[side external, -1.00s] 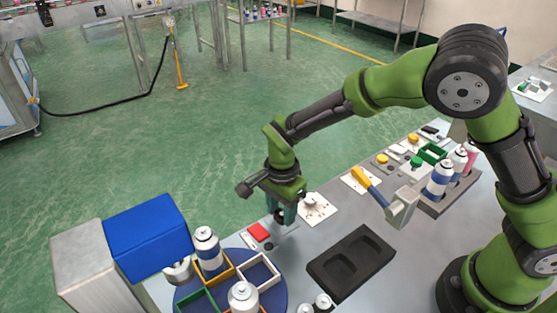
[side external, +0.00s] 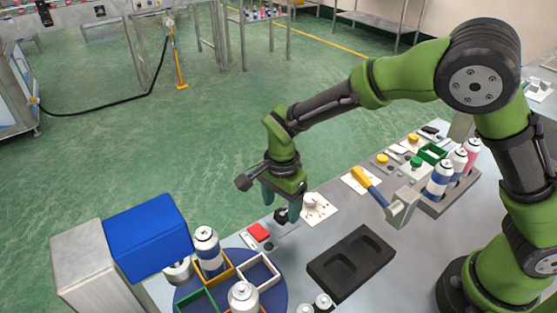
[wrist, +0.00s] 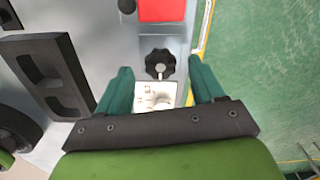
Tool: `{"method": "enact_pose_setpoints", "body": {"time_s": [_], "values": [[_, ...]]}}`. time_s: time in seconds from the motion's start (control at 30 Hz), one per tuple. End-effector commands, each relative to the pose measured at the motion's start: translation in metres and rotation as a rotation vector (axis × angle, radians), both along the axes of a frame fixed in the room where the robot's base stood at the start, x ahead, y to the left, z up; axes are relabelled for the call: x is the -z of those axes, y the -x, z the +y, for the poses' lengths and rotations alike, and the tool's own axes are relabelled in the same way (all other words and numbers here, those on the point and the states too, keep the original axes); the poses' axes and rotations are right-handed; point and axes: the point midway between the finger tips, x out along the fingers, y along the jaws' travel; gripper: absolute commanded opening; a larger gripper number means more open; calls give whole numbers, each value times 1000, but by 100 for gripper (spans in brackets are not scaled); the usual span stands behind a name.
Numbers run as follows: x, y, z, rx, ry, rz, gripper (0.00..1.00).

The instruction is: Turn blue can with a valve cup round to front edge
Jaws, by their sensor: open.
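A can with a blue band and a metal top (side external: 208,252) stands upright in a yellow-orange frame on the round blue turntable (side external: 187,292), beside the blue press head. A second can with a pale top (side external: 242,296) stands nearer the camera on the turntable; I cannot tell its colour. A black star-shaped knob (side external: 281,215) sits on a panel right of the turntable and also shows in the wrist view (wrist: 160,64). My gripper (side external: 281,205) is open and empty just above the knob. In the wrist view its fingers (wrist: 160,75) are on either side of the knob, apart from it.
A red button (side external: 259,231) sits left of the knob, and a white plate with a small fitting (side external: 314,208) right of it. The blue press head (side external: 148,236) stands at left. A dark two-recess tray (side external: 350,262) and a yellow-handled lever (side external: 367,181) are at right.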

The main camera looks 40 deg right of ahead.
Motion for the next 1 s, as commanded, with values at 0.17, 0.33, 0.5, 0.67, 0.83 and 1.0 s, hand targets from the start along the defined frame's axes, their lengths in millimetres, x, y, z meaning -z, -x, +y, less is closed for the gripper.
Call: {"method": "enact_pose_setpoints", "body": {"time_s": [0.17, 0.33, 0.5, 0.67, 0.83, 1.0], "values": [[-43, -1, 1, 1, -4, -6, 68], [-85, -1, 0, 0, -5, -7, 68], [-121, -1, 0, 1, -3, -6, 68], [-142, -1, 0, 1, -2, -3, 68], [-150, 0, -1, 1, 0, -2, 68], [-150, 0, -1, 1, 0, -1, 68]]}}
